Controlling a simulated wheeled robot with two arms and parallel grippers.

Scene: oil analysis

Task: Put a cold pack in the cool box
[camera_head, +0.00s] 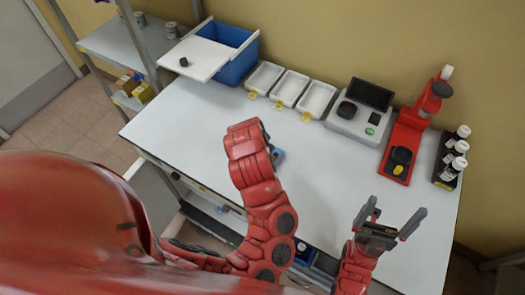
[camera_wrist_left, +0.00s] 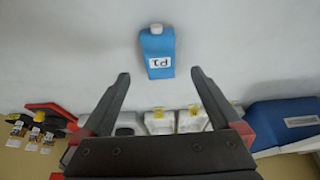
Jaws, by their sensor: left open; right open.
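The cold pack is a flat blue pack (camera_wrist_left: 157,60) with a white cap and a white label, lying on the white tabletop in the left wrist view. In the head view only a small blue part of it (camera_head: 278,155) shows beside my left arm. My right gripper (camera_head: 390,222) is open and empty over the front right of the table. The blue cool box (camera_head: 238,68) stands at the back left, its white lid (camera_head: 195,57) shifted left, leaving it partly open.
Three white trays (camera_head: 289,88) line the back, beside a scale (camera_head: 358,112), a red stand (camera_head: 405,140) and a rack of bottles (camera_head: 452,158). Shelving (camera_head: 110,42) stands left. Open drawers show below the front edge. The table's left middle is clear.

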